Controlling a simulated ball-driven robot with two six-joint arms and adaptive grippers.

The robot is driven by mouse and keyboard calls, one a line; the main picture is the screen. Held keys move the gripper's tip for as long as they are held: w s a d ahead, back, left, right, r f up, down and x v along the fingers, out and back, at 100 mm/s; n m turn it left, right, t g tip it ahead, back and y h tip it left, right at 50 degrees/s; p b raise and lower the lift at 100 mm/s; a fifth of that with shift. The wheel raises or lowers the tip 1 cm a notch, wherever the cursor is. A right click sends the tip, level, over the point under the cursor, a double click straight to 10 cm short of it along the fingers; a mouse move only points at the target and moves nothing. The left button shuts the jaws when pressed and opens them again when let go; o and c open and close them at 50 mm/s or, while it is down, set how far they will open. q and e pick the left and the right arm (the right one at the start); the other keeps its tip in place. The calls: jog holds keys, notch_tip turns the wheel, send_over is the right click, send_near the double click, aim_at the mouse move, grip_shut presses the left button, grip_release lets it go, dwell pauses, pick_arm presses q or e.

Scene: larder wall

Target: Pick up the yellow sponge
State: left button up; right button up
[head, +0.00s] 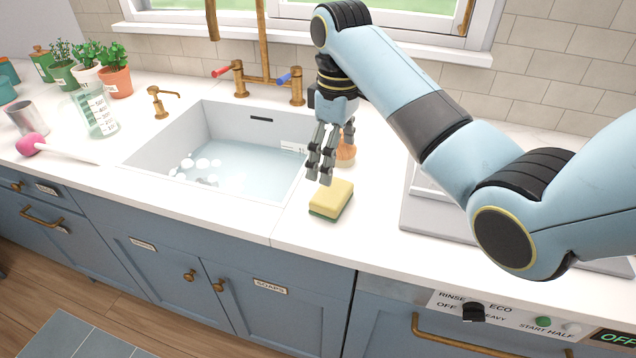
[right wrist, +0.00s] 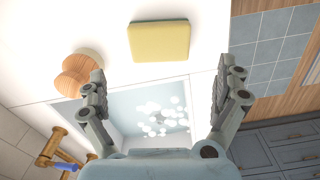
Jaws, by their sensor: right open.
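The yellow sponge (head: 332,199) has a green underside and lies flat on the white counter, right of the sink. It also shows in the right wrist view (right wrist: 159,41), ahead of the fingers and apart from them. My right gripper (head: 322,178) is open and empty above the counter, just behind and above the sponge. In the right wrist view its two fingers (right wrist: 164,88) stand wide apart, with the sponge beyond the gap between their tips. My left gripper is not in view.
The white sink (head: 218,160) holds water and suds. A round wooden item (head: 346,151) stands right behind my right gripper. A drainer tray (head: 428,210) lies to the right. Brass taps (head: 266,82) stand behind the sink. The counter around the sponge is clear.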

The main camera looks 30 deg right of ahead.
aim_at(332, 191)
jog(key=shift+w+f, duration=0.35)
jog(key=shift+f, duration=0.3)
jog(key=f, duration=0.3)
jog(key=shift+s+f, duration=0.1)
jog(key=shift+s, duration=0.1)
jog(key=shift+w+f, duration=0.1)
jog(key=shift+f, duration=0.25)
notch_tip(332, 191, down, 4)
jog(key=shift+r+p, duration=0.15)
jog(key=shift+p, duration=0.25)
jog(key=shift+f, duration=0.55)
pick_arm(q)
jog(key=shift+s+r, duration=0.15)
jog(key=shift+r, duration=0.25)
pick_arm(e)
jog(key=c, duration=0.7)
